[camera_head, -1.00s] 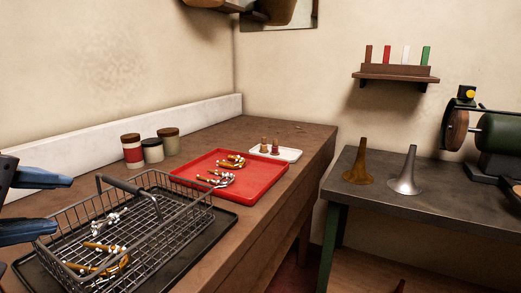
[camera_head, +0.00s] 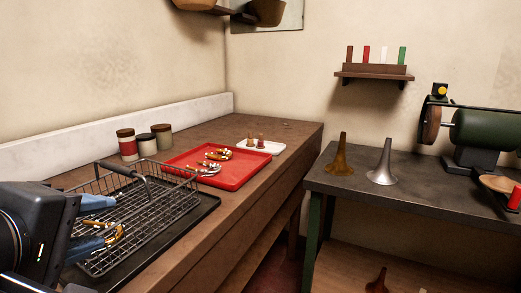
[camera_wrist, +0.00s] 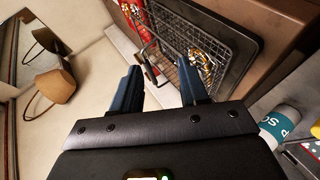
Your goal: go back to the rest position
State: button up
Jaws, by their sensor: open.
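My gripper (camera_head: 97,222) is at the lower left of the head view, in front of the wire basket, with its blue fingers apart and nothing seen between them. The wrist view shows the same open fingers (camera_wrist: 160,88). The wire basket (camera_head: 150,215) stands on a black mat (camera_head: 190,222) on the wooden counter. Brass-and-silver horn parts (camera_wrist: 207,65) lie in the basket. In the head view my gripper partly hides the basket and its contents.
A red tray (camera_head: 240,170) with brass parts and a white tray (camera_head: 268,147) stand farther back. Several jars (camera_head: 126,145) line the wall. A dark bench (camera_head: 350,183) at right bears two horn bells (camera_head: 382,165) and a grinder (camera_head: 480,130). A gap separates counter and bench.

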jog(key=w+d+f+t, duration=0.1)
jog(key=w+d+f, duration=0.2)
jog(key=d+f, duration=0.5)
jog(key=w+d+f, duration=0.2)
jog(key=d+f, duration=0.5)
jog(key=f, duration=0.2)
jog(key=s+d+f+m+y, duration=0.1)
jog(key=s+d+f, duration=0.2)
jog(key=d+f, duration=0.3)
jog(key=s+d+f+m+y, duration=0.1)
jog(key=s+d+f+m, duration=0.15)
jog(key=d, duration=0.55)
jog(key=s+d+f+m, duration=0.3)
jog(key=s+d, duration=0.7)
jog(key=s, duration=0.3)
jog(key=s+d+r+m+h, duration=0.1)
jog(key=s+r+m, duration=0.1)
jog(key=s, duration=0.3)
jog(key=s+d+r+m+t, duration=0.1)
jog(key=s+d+r+m, duration=0.1)
jog(key=s+r+m, duration=0.1)
jog(key=s+d+r+m+h, duration=0.1)
jog(key=s+d+r+m, duration=0.1)
jog(key=s+m, duration=0.2)
jog(key=s, duration=0.3)
jog(key=shift+s+d+r+h, duration=0.25)
jog(key=shift+h, duration=0.05)
